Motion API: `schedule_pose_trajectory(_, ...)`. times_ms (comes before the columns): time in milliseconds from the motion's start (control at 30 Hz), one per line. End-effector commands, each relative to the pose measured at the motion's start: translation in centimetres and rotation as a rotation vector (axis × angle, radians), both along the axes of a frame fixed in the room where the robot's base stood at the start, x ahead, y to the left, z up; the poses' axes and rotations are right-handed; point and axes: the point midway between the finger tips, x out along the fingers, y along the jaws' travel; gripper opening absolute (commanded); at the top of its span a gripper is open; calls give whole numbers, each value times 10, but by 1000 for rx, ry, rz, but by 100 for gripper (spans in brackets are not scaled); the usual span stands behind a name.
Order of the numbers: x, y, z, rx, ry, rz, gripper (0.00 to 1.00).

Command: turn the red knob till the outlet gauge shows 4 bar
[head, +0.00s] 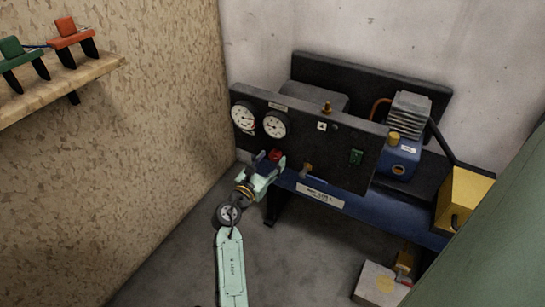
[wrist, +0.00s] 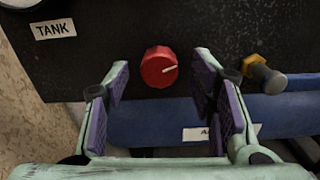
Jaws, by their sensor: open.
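The red knob (wrist: 159,67) sits on the dark panel (wrist: 240,40), with a white pointer line toward its right side. In the head view the knob (head: 275,155) is low on the panel, below the gauges. My gripper (wrist: 160,85) is open, its purple-padded fingers on either side of the knob and apart from it. In the head view my gripper (head: 268,163) is right in front of the knob. Two round white gauges, a left one (head: 243,115) and a right one (head: 274,125), are on the panel. Their readings are too small to tell.
A brass fitting (wrist: 265,75) sticks out right of the knob. A TANK label (wrist: 55,29) is at the upper left. A blue tank (head: 350,207) runs below the panel. A wooden wall (head: 165,110) stands close on the left. The floor (head: 300,260) in front is partly clear.

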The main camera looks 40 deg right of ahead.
Motion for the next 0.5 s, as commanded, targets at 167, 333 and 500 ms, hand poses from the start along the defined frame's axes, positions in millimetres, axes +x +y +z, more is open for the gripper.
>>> schedule_pose_trajectory(167, 6, -15, 0, 1, -1, -1, 51)
schedule_pose_trajectory(333, 7, -17, 0, 0, -1, 1, 51)
schedule_pose_trajectory(500, 7, -17, 0, 0, -1, 1, 50)
